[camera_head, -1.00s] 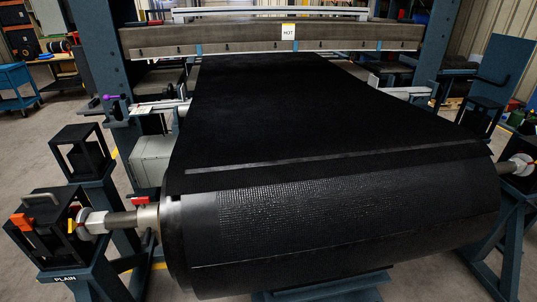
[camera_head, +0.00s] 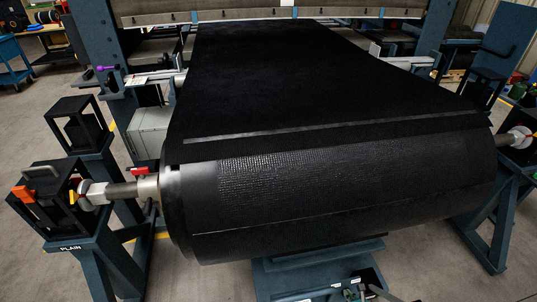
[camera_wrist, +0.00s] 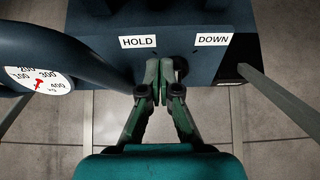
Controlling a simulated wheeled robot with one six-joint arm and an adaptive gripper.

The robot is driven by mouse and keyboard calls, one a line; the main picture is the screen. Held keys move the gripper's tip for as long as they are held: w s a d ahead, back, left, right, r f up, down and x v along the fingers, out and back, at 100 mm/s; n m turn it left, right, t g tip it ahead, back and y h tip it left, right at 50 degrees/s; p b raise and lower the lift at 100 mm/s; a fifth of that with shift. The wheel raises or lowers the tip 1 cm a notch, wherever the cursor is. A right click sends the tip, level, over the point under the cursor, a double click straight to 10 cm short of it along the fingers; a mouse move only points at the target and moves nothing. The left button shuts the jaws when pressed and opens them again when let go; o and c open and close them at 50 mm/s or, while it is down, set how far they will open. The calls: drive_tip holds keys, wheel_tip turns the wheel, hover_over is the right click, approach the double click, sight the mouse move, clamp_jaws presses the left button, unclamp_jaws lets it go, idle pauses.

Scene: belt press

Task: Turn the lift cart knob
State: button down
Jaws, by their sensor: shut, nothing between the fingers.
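The lift cart (camera_head: 290,275) stands under the black belt roll, with small labels and fittings at its front right by the bottom edge. In the wrist view, the cart's dark blue panel (camera_wrist: 105,22) fills the top. It carries a HOLD label (camera_wrist: 139,42) and a DOWN label (camera_wrist: 212,39). My gripper (camera_wrist: 166,72) is shut and empty, its green fingertips close together at the panel between the labels. A dark rounded part, which looks like the knob (camera_wrist: 183,66), is partly hidden behind the right fingertip. I cannot tell whether they touch.
A curved dark pipe or handle (camera_wrist: 62,48) and a round kg gauge (camera_wrist: 38,79) lie left of my gripper. A grey bar (camera_wrist: 268,98) slants at the right. The belt roll (camera_head: 330,190) hangs above the cart between stands, the left one (camera_head: 72,248) marked PLAIN.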

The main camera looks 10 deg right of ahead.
drive_tip(key=shift+w+f, duration=0.3)
drive_tip(key=shift+w, duration=0.3)
drive_tip(key=shift+s+d+f, duration=0.25)
drive_tip(key=shift+d+f, duration=0.05)
drive_tip(key=shift+f, duration=0.15)
idle(1.1)
drive_tip(key=shift+w+d+r, duration=0.1)
drive_tip(key=shift+d, duration=0.45)
drive_tip(key=shift+w+r, duration=0.1)
drive_tip(key=shift+r, duration=0.1)
drive_tip(key=shift+a+r, duration=0.1)
drive_tip(key=shift+r, duration=0.1)
drive_tip(key=shift+s+f+v, duration=0.15)
drive_tip(key=shift+f+v, duration=0.05)
drive_tip(key=shift+v, duration=0.75)
drive_tip(key=shift+s+f+v, duration=0.15)
drive_tip(key=shift+v, duration=0.8)
drive_tip(key=shift+s+f+v, duration=0.15)
drive_tip(key=shift+f+v, duration=0.05)
drive_tip(key=shift+v, duration=0.75)
